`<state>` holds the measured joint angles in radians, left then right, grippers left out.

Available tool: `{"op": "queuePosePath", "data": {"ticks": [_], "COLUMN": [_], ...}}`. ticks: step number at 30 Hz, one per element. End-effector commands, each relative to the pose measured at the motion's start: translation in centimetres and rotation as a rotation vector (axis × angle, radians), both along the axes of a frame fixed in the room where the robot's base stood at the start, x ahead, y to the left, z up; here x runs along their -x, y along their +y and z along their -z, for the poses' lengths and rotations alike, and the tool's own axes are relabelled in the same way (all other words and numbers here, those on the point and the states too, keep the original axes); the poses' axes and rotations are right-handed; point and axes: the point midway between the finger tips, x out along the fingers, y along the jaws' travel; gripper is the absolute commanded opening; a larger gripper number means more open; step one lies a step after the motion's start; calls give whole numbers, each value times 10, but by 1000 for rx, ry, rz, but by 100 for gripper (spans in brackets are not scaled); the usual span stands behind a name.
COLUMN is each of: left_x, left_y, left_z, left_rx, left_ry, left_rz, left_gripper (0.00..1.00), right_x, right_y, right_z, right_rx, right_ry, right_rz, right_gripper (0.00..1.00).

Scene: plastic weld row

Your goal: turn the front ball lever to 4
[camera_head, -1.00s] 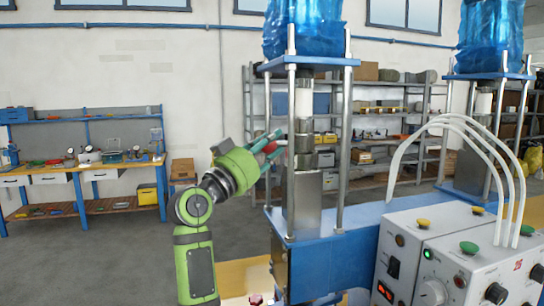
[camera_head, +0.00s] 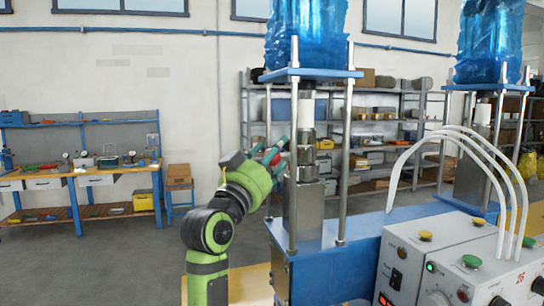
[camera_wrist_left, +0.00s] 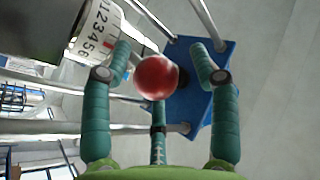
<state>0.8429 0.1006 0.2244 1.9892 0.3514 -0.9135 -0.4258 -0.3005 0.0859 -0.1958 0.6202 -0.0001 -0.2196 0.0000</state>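The lever's red ball (camera_wrist_left: 157,77) is in the middle of the left wrist view, between the two teal fingers of my left gripper (camera_wrist_left: 160,52). The fingers are spread, with visible gaps on both sides of the ball. A white scale drum (camera_wrist_left: 97,28) with black numbers 1 to 6 and a red mark is above left of the ball; the exact setting is unclear. My right gripper is out of view.
Metal rods (camera_head: 342,160) of the press stand close to the gripper. A blue base (camera_head: 330,262) lies below it. A control box (camera_head: 450,270) with white hoses is at right. A second press is behind, at right. The floor at left is open.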

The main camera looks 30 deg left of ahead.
Motion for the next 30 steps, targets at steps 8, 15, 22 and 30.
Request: {"op": "queuePosePath", "data": {"ticks": [8, 15, 22, 30], "left_x": [8, 50, 92, 112], "left_y": [0, 2, 3, 4], "left_z": [5, 23, 39, 46], "left_rx": [-1, -4, -4, 0], "left_ry": [3, 4, 2, 1], "left_rz": [0, -1, -1, 1], "left_gripper": [60, 60, 60, 60], "right_x": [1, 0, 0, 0], "right_y": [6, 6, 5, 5], "right_z": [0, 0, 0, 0], "right_rx": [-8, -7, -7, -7], "right_ry": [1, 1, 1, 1], "right_rz": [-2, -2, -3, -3], "right_gripper": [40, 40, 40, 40]}}
